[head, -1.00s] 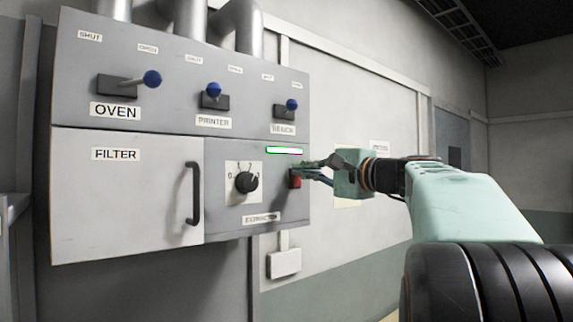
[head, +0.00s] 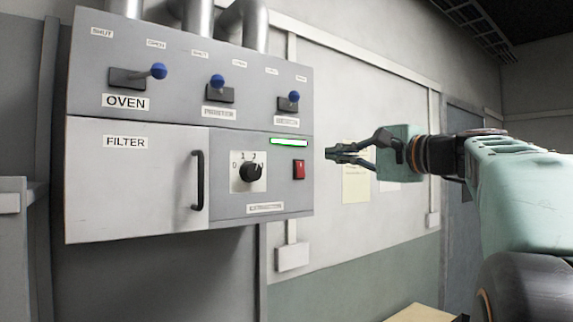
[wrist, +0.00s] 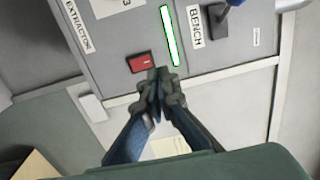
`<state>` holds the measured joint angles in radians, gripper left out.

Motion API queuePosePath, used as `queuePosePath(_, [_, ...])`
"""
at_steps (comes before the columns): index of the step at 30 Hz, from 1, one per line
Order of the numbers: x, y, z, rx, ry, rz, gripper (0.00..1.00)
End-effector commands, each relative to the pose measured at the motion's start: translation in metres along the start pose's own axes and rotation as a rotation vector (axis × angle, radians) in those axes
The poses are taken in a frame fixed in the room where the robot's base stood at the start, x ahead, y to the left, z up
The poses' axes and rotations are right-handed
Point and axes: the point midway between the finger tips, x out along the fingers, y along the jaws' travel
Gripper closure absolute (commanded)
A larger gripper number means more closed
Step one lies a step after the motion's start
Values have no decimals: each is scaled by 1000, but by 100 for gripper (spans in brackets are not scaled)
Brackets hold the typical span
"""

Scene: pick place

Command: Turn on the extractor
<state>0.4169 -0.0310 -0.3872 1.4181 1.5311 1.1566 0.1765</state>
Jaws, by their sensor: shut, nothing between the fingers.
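The extractor panel (head: 225,192) is the lower right part of the grey wall cabinet. It has a black dial (head: 251,172) marked with numbers, a red rocker switch (head: 299,169) and a bar light (head: 289,142), white with a bright green edge. The dial's exact setting is too small to tell. My gripper (head: 330,154) is shut and empty, right of the red switch and apart from it in the head view. In the wrist view the closed fingertips (wrist: 160,74) appear just below the red switch (wrist: 140,63) and the bar light (wrist: 169,36).
Blue-knobbed levers for oven (head: 158,71), printer (head: 217,81) and bench (head: 294,97) stick out above. The filter door (head: 140,185) with its black handle (head: 197,180) is closed on the left. A small wall box (head: 292,257) sits below. The space right of the cabinet is open.

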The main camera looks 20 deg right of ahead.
Motion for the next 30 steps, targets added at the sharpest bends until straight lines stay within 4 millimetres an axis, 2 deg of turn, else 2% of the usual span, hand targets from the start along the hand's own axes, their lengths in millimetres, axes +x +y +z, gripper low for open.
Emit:
queuePosePath(3, [-21,-3,0,0,3,-1,100])
queuePosePath(9, [-38,-7,0,0,1,1,100])
queuePosePath(26, [-40,-8,-1,-2,2,0,100])
queuePosePath(30, [-34,-15,-11,-62,39,-20,100])
